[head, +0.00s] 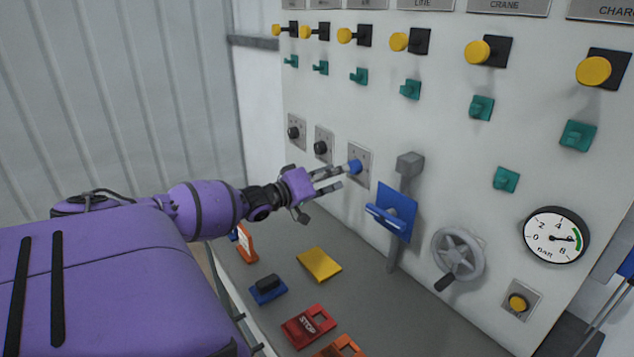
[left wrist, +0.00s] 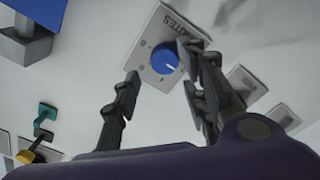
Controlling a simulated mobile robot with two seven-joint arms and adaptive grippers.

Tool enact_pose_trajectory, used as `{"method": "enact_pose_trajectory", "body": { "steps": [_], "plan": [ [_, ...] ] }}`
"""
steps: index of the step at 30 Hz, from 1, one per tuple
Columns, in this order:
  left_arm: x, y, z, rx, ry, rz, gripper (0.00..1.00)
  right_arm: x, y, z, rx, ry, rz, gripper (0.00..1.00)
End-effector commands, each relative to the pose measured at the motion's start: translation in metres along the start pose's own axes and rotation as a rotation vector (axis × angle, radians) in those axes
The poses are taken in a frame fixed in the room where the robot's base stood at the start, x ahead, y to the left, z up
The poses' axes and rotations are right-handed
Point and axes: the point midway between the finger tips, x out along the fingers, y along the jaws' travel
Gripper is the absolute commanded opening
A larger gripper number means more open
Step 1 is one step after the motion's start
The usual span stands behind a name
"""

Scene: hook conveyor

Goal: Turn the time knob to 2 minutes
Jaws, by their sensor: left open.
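The time knob (head: 355,167) is a blue round knob on a grey plate on the white control panel. In the left wrist view the blue knob (left wrist: 165,60) has a white pointer mark, and its plate (left wrist: 176,22) carries partly readable lettering ending in "UTES". My left gripper (head: 335,177) is open in front of the knob, its fingers pointing at the panel. In the left wrist view the open fingers (left wrist: 160,84) lie on either side of the knob's near edge; I cannot tell whether they touch it. My right gripper is not in view.
Two black knobs (head: 320,147) sit left of the blue one. A blue lever plate (head: 398,213) and a grey handwheel (head: 458,254) are close on its right. Green switches (head: 410,89) and yellow knobs (head: 399,41) line the panel above. Loose coloured parts, including a yellow plate (head: 319,264), lie below.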

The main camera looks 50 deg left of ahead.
Motion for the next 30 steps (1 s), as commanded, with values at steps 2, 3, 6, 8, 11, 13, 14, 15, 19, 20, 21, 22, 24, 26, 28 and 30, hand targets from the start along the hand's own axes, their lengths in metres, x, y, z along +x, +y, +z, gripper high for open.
{"method": "enact_pose_trajectory", "body": {
  "steps": [2, 3, 6, 8, 11, 13, 14, 15, 19, 20, 21, 22, 24, 26, 28, 30],
  "plan": [
    [-0.015, -0.001, 0.001, 0.001, -0.003, -0.003, 0.4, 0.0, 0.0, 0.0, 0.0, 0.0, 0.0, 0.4],
    [-0.021, -0.002, 0.002, 0.0, -0.004, -0.003, 0.4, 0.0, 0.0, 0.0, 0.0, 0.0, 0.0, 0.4],
    [-0.037, -0.001, 0.002, 0.0, -0.004, -0.003, 0.4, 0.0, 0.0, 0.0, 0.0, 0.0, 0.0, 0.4],
    [-0.045, -0.001, 0.002, 0.0, -0.003, -0.002, 0.4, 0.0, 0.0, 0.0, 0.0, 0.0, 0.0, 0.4],
    [-0.056, -0.001, 0.002, -0.001, -0.003, -0.001, 0.4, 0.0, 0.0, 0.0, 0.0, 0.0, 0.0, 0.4],
    [-0.061, -0.001, 0.002, -0.001, -0.003, -0.001, 0.4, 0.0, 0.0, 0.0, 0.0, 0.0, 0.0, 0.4],
    [-0.063, -0.001, 0.002, -0.001, -0.003, -0.001, 0.4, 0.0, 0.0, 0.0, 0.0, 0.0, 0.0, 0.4],
    [-0.065, -0.001, 0.002, -0.001, -0.003, -0.001, 0.4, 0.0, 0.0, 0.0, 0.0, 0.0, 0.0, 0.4],
    [-0.068, 0.001, 0.002, -0.001, -0.002, 0.001, 0.4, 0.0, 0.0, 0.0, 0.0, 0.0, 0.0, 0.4],
    [-0.068, 0.001, 0.002, -0.001, -0.002, 0.001, 0.4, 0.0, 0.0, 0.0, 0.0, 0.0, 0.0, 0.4],
    [-0.068, 0.001, 0.002, -0.001, -0.002, 0.001, 0.4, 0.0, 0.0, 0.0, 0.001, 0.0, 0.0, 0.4],
    [-0.068, 0.001, 0.002, -0.001, -0.002, 0.001, 0.4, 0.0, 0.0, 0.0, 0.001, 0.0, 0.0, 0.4],
    [-0.068, 0.001, 0.002, -0.001, -0.002, 0.001, 0.4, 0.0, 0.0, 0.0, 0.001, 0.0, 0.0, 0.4],
    [-0.068, 0.001, 0.002, -0.001, -0.002, 0.001, 0.4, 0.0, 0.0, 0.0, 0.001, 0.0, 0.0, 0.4],
    [-0.068, 0.0, 0.002, -0.001, -0.002, 0.001, 0.4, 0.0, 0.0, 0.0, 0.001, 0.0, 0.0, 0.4],
    [-0.068, 0.0, 0.002, -0.001, -0.002, 0.001, 0.4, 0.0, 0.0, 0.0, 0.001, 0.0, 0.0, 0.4]
  ]
}}
